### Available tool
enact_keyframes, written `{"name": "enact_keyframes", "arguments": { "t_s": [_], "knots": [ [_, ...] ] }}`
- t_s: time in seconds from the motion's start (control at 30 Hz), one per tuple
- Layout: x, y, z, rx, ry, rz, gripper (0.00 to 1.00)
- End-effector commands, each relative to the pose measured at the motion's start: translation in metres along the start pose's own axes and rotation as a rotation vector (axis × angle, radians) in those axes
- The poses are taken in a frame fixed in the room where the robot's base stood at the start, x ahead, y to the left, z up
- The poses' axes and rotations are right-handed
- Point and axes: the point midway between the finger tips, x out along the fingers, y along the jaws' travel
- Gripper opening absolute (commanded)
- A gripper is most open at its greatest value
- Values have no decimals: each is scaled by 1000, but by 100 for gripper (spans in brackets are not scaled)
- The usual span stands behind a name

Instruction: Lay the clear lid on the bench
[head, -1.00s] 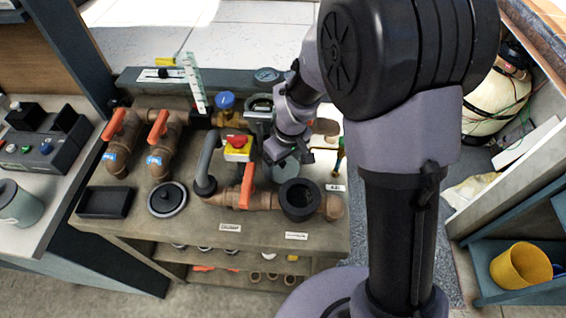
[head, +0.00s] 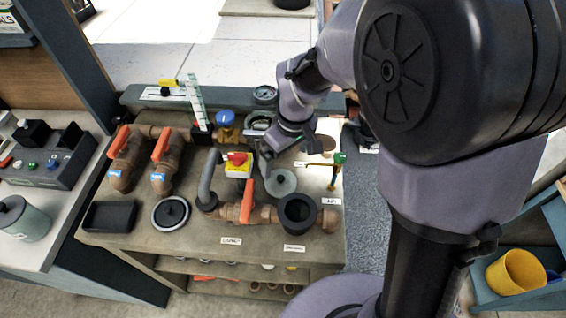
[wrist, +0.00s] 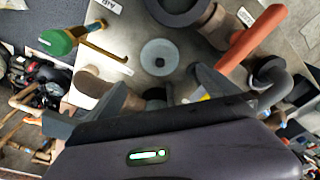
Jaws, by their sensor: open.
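The clear lid (head: 281,182) is a pale grey-green see-through disc with a small dark centre knob. It appears to lie flat on the bench (head: 262,240), behind the open black pot (head: 298,212). It also shows in the wrist view (wrist: 160,57), whole and beyond the fingertips. My gripper (head: 284,150) is just behind and above the lid in the head view. Its two fingers (wrist: 158,92) stand apart with nothing between them, and the lid is clear of them.
An orange-handled valve (head: 247,200) and a yellow box with a red knob (head: 238,164) stand left of the lid. A green-topped brass fitting (head: 337,166) stands to its right. A dark round cap (head: 170,212) and black tray (head: 110,216) lie farther left. The bench front is mostly clear.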

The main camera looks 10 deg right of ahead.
Motion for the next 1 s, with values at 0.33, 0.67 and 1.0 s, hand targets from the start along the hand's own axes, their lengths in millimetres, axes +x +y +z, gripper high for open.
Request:
{"name": "enact_keyframes", "arguments": {
  "t_s": [0.33,0.67,1.0],
  "knots": [
    [-137,-27,76,518,223,16,100],
    [-177,-68,150,948,410,-48,100],
    [-154,-68,153,951,411,-50,100]
  ]
}}
